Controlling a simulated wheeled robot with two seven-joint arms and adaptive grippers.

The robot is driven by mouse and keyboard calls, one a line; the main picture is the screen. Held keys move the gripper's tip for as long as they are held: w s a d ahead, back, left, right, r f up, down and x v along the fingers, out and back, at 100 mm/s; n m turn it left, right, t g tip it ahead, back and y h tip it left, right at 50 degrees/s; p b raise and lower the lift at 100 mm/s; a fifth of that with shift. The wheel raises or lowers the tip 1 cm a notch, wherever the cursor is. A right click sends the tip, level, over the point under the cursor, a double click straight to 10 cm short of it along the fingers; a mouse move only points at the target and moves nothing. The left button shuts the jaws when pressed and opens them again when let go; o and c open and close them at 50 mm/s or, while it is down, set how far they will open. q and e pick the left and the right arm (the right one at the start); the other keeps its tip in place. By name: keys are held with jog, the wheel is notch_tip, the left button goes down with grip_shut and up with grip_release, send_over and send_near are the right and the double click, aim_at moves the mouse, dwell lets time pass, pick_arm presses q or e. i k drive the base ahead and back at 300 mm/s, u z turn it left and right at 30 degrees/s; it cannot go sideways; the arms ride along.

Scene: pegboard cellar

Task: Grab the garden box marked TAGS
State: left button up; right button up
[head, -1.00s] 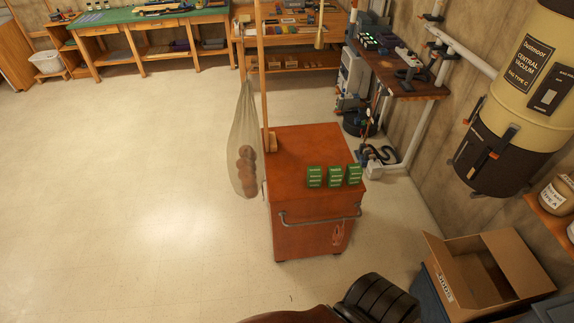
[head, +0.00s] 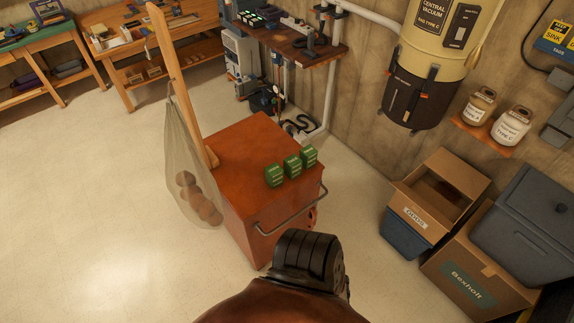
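Three small green boxes stand in a row on top of the red-orange cart (head: 240,140): a left one (head: 274,175), a middle one (head: 292,166) and a right one (head: 309,157). They are near the cart's front right edge, with pale labels too small to read, so I cannot tell which is marked TAGS. Neither of my grippers is in view.
A wooden post (head: 183,85) and a net bag of brown balls (head: 195,200) are at the cart's left. A black ribbed thing (head: 308,260) is close in front. Cardboard boxes (head: 425,200) stand at right. Floor at left is clear.

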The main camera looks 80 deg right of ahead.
aim_at(292, 164)
jog(key=z, duration=0.55)
jog(key=i, duration=0.8)
jog(key=z, duration=0.9)
